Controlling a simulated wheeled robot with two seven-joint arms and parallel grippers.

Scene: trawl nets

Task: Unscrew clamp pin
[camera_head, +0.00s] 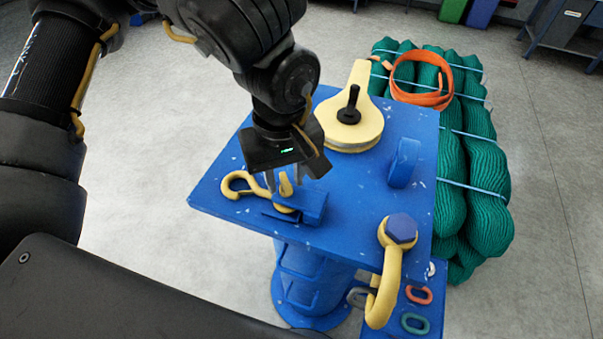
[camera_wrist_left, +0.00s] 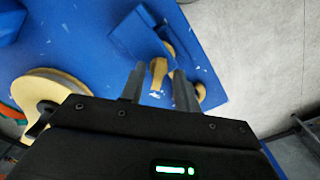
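A yellow clamp pin (camera_head: 286,186) stands at a small blue clamp block (camera_head: 312,207) on the blue table (camera_head: 225,185), beside a yellow hook (camera_head: 238,184). My left gripper (camera_head: 283,184) points down over the pin, with its fingers on either side of it. In the left wrist view, the pin (camera_wrist_left: 158,72) shows between the two fingertips (camera_wrist_left: 159,84), with a gap visible on each side. The left gripper looks open. The lower end of the pin is partly hidden by the clamp block and fingers. My right gripper is not in view.
A yellow pulley block (camera_head: 352,130) with a black knob lies behind the gripper. A blue upright lug (camera_head: 404,162) and a yellow shackle with a blue bolt (camera_head: 388,262) are to the right. Green net bundles (camera_head: 480,190) with an orange strap (camera_head: 430,99) lie beyond the table.

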